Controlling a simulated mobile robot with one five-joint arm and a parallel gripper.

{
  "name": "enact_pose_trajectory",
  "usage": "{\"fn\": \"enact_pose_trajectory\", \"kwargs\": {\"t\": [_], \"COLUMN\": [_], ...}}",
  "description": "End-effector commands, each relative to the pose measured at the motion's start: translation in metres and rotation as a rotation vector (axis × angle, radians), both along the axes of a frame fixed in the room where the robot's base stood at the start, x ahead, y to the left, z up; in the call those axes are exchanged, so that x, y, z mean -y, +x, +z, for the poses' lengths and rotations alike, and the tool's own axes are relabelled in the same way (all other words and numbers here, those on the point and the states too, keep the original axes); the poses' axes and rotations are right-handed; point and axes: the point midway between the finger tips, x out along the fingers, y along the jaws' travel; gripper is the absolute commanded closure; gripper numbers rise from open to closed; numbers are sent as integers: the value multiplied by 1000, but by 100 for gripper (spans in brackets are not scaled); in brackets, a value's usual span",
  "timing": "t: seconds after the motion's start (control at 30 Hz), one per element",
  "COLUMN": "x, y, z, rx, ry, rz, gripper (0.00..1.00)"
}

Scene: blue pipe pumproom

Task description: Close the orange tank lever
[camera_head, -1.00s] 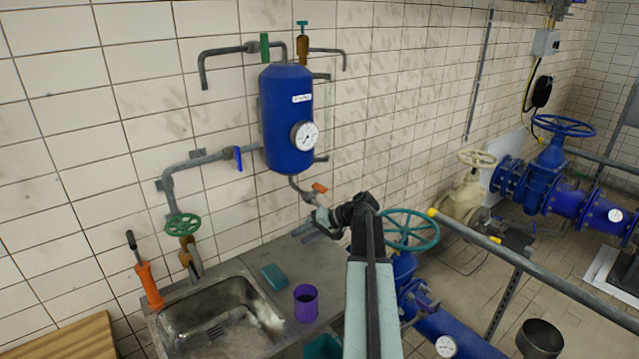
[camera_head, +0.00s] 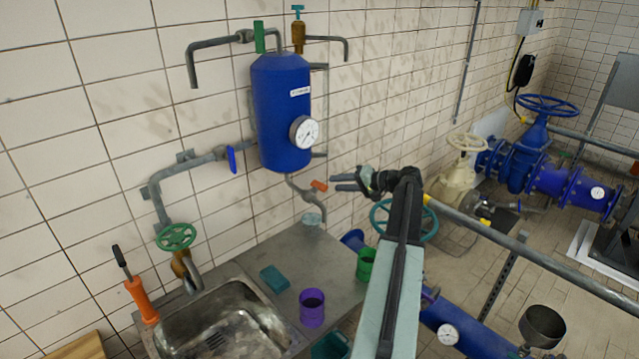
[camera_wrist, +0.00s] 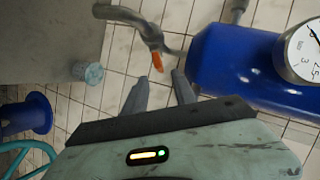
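The orange lever (camera_head: 319,185) sits on the grey drain pipe under the blue tank (camera_head: 283,115). In the wrist view the orange lever (camera_wrist: 157,61) shows small, just beyond and between the two fingertips. My gripper (camera_head: 334,183) reaches in from the right at the lever's height, fingers pointing left toward it. In the wrist view my gripper (camera_wrist: 159,78) has its two grey fingers spread apart with nothing between them. The lever appears a short way ahead of the tips; I cannot tell the exact gap. The tank (camera_wrist: 245,65) lies to the right in the wrist view.
A pale cup (camera_head: 311,219) stands below the pipe's outlet. The counter holds a purple cup (camera_head: 312,307), a green cup (camera_head: 366,265) and a teal sponge (camera_head: 274,279) beside the sink (camera_head: 225,325). A teal handwheel (camera_head: 404,221) is behind my arm. A blue lever (camera_head: 231,159) sits left of the tank.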

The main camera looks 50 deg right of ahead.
Motion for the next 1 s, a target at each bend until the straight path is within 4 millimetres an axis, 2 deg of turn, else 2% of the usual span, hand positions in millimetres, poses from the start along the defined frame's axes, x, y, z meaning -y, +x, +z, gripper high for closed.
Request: {"fn": "enact_pose_trajectory", "kwargs": {"t": [0.17, 0.47, 0.73, 0.77, 0.87, 0.97, 1.0], "x": [-4, -17, -18, -18, -18, -18, -12], "y": [15, 62, 67, 67, 67, 67, 63], "z": [-9, -26, -26, -26, -26, -26, -26], "rx": [0, -1, -1, -1, -1, -1, -1], "ry": [-1, 1, 0, 0, 0, 0, 0], "rz": [1, -1, -4, -4, -4, -4, -12], "gripper": [67, 67, 67, 70, 98, 100, 100]}}
